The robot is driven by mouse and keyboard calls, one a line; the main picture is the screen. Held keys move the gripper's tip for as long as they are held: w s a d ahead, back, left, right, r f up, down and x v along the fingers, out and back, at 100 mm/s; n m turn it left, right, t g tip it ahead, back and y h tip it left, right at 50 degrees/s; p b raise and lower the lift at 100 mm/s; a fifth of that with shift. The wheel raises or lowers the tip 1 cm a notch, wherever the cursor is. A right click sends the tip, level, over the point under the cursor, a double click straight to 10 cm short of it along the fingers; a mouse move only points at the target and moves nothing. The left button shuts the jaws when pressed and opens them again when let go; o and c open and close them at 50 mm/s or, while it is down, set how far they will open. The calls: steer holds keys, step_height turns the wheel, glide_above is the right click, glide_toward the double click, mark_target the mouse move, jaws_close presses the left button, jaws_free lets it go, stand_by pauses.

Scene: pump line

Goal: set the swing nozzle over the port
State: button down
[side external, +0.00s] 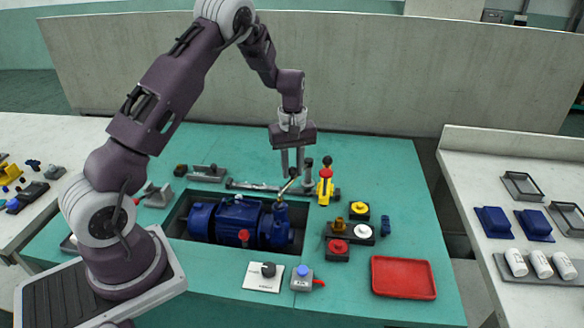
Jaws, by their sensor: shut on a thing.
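My gripper (292,172) points down behind the blue pump (228,220), its fingers around the upper end of a slanted brass-coloured rod (286,186), which looks like the swing nozzle. The rod's lower end comes down close to the upright blue port (280,206) at the pump's right end. I cannot tell whether it touches the port or is centred over it. A grey post (309,178) stands just right of the fingers. The fingers hide part of the rod's top and its link to the post.
A yellow stand with a red ball (326,174) is close to the right of the gripper. A grey bar (250,186) lies behind the pump. Button blocks (338,247) and a red tray (403,277) are at right. The green table's back right is clear.

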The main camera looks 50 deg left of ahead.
mark_target(293, 168)
steer(key=shift+w, duration=0.1)
steer(key=c, duration=1.2)
jaws_free()
step_height(293, 168, up, 7)
steer(key=shift+r, duration=0.1)
steer(key=shift+d+r, duration=0.1)
steer(key=s+d+r+m+t, duration=0.1)
steer(key=s+d+r+m, duration=0.2)
steer(key=s+d+r, duration=0.3)
steer(key=s+d+r+m+t, duration=0.25)
steer(key=s+d+r, duration=0.2)
steer(key=r, duration=0.45)
steer(key=s+d+m, duration=0.2)
steer(key=s, duration=0.4)
steer(key=s+d+m+t, duration=0.1)
steer(key=s+d+m, duration=0.1)
steer(key=s, duration=0.4)
steer(key=s+d+r+m+t, duration=0.1)
steer(key=s+d+m, duration=0.1)
steer(key=s+m, duration=0.2)
steer(key=shift+s+d, duration=0.15)
steer(key=shift+s, duration=0.45)
steer(key=shift+s+d, duration=0.15)
steer(key=shift+s, duration=0.45)
